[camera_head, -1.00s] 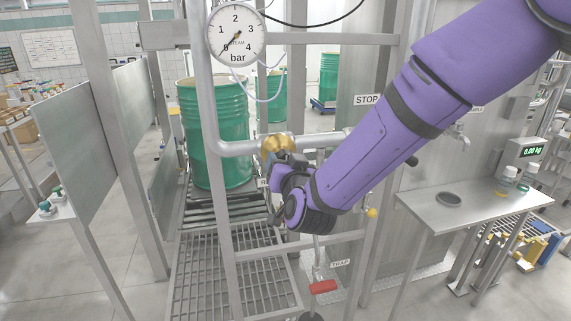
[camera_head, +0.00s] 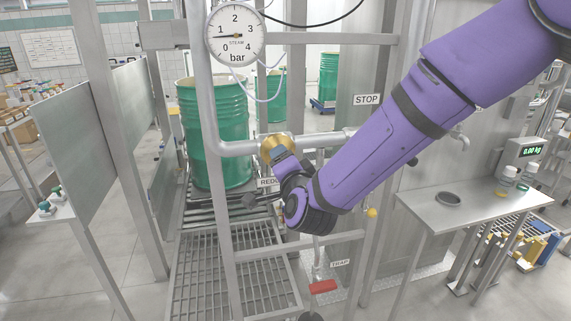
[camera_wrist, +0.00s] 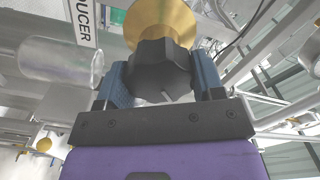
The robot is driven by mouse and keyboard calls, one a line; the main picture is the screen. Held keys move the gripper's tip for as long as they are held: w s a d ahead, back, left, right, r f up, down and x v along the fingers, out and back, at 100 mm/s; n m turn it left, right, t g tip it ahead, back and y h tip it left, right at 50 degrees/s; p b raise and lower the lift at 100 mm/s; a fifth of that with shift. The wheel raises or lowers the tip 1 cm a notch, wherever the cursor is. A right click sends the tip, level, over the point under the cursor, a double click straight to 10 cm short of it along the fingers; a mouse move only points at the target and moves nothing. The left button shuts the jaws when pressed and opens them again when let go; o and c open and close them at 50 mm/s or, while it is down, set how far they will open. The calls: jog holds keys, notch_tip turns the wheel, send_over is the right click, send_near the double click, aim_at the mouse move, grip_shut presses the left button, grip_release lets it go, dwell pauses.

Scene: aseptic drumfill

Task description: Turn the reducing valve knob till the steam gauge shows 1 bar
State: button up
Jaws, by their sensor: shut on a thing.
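The steam gauge (camera_head: 236,36) is a round white dial at the top of the head view.
Steel frame posts and the horizontal pipe (camera_head: 238,148) stand around the valve. A green drum (camera_head: 215,130) is behind on rollers. A red-handled trap valve (camera_head: 322,286) is below. A steel side table (camera_head: 480,207) stands at right.

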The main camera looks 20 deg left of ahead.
jog(key=shift+f+m, duration=0.1)
jog(key=shift+m, duration=1.1)
jog(key=o, duration=0.9)
jog(key=v, duration=1.1)
jog(key=shift+w, duration=0.1)
